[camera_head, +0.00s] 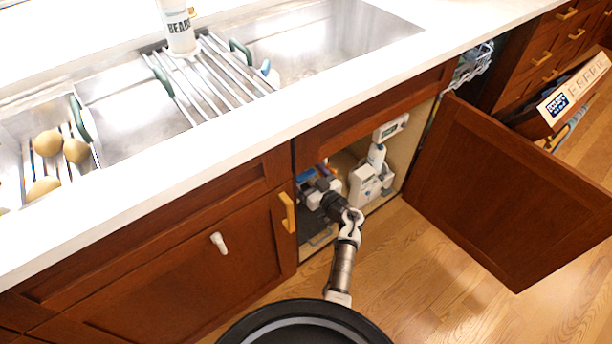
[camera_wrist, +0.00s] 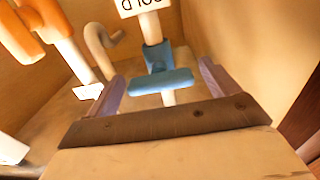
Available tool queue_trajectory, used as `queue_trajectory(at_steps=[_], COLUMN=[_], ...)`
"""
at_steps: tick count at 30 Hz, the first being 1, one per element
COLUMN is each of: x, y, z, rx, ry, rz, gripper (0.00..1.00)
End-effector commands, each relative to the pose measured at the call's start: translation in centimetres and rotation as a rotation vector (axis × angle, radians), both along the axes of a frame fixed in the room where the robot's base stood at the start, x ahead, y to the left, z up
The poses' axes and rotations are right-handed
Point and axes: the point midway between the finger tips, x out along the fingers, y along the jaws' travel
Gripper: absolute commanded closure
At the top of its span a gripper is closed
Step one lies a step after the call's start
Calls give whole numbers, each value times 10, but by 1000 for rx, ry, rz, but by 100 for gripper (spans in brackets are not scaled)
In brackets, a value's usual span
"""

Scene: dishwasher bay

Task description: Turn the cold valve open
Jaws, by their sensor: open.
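In the wrist view, the cold valve has a blue handle (camera_wrist: 162,82) on a white pipe, with a partly cut-off white label (camera_wrist: 147,6) above it. The label's letters appear upside down and look like "COLD". My gripper (camera_wrist: 160,72) is open, with one purple finger on each side of the handle. Gaps show between the fingers and the handle. An orange valve handle (camera_wrist: 22,35) on another pipe is at the upper left. In the head view, my gripper (camera_head: 318,186) reaches into the open cabinet under the sink, and my arm hides much of the valve area.
The cabinet door (camera_head: 510,190) stands open to the right. White equipment (camera_head: 368,184) stands inside the cabinet, right of my gripper. A curved beige pipe (camera_wrist: 98,42) shows left of the cold valve. The cabinet's side wall (camera_wrist: 250,50) is close on the right.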

Motion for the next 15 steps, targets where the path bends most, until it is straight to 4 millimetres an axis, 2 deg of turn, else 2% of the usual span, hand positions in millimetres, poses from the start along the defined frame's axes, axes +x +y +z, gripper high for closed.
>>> queue_trajectory(at_steps=[2,11,15], x=[0,0,0], y=[0,0,0], z=[0,0,0], rx=[0,0,-2], ry=[0,0,-2], rz=[0,0,0], gripper=[17,56,57])
